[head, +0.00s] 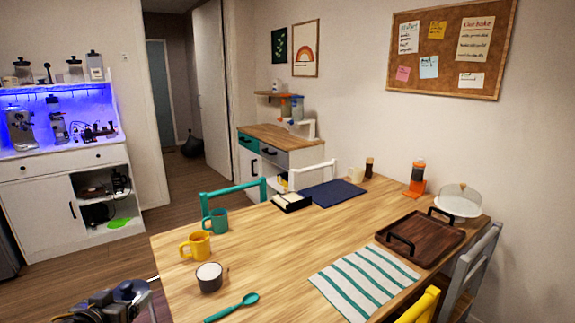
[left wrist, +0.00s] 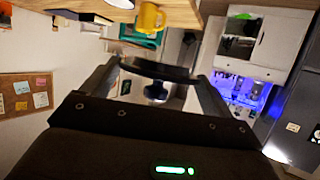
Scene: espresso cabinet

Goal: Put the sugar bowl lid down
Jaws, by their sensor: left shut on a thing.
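The sugar bowl (head: 209,279) is a dark cup with white contents and no lid on it, near the front left of the table. My left gripper (head: 125,296) is at the lower left edge of the head view, left of the table. In the left wrist view my left gripper (left wrist: 156,78) is shut on a dark, thin, rounded piece, the sugar bowl lid (left wrist: 155,69), held across between the fingers. The lid is hard to make out in the head view. My right gripper is not in view.
A yellow mug (head: 196,246) and a teal mug (head: 215,221) stand behind the bowl; a teal spoon (head: 234,307) lies in front. A striped mat (head: 363,281) and a wooden tray (head: 420,239) lie to the right. The table (head: 285,245) is clear in the middle.

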